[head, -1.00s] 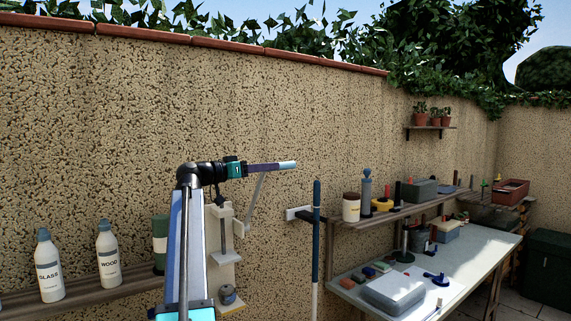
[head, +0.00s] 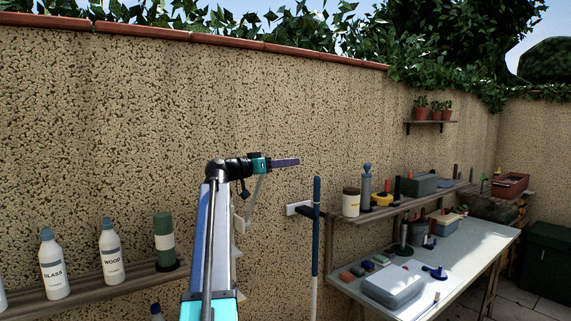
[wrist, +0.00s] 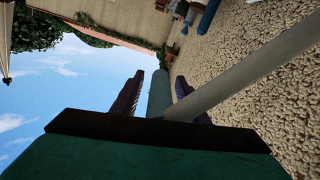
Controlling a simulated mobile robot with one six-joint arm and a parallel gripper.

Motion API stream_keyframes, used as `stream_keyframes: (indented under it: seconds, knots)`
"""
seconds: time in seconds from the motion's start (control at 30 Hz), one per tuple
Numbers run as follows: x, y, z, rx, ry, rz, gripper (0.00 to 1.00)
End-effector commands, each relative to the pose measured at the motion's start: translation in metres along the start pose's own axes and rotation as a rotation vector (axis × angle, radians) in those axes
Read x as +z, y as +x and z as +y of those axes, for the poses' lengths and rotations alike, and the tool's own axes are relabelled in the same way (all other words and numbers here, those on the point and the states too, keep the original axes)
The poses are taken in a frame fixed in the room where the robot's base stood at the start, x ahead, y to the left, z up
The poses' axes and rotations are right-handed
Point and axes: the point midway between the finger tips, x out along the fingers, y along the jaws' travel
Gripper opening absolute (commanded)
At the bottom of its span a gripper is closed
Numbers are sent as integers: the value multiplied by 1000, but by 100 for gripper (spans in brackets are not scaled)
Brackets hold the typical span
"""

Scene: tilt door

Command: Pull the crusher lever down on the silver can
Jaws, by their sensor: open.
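My gripper (head: 286,162) is high in front of the wall, pointing right; its jaws are open. In the wrist view the two dark fingers (wrist: 157,97) stand on either side of the lever's pale teal handle (wrist: 158,88), with no clear grip on it. The lever's grey bar (wrist: 240,75) runs off to the upper right there. In the head view the lever bar (head: 254,198) slants down from beneath the gripper to the cream wall-mounted crusher (head: 237,228), so the lever is up. My arm hides most of the crusher. The silver can is out of sight.
A shelf (head: 90,290) with white bottles (head: 111,255) and a green cylinder (head: 164,238) is at left. A blue-and-white pole (head: 316,230) stands right of the crusher. Farther right is a cluttered workbench (head: 450,255). The wall between gripper and pole is bare.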

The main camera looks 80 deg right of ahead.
Motion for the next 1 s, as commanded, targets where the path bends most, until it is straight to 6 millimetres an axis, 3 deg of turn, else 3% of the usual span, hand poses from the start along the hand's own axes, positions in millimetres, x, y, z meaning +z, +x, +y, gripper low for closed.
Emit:
stream_keyframes:
  seconds: [0.03,0.23,0.27,0.67,1.0]
  knots:
    - [0,0,0,0,0,0,35]
    - [0,0,0,1,-1,0,1]
    - [0,0,0,1,-1,0,0]
    - [4,1,3,1,9,0,0]
    - [21,2,19,4,71,1,0]
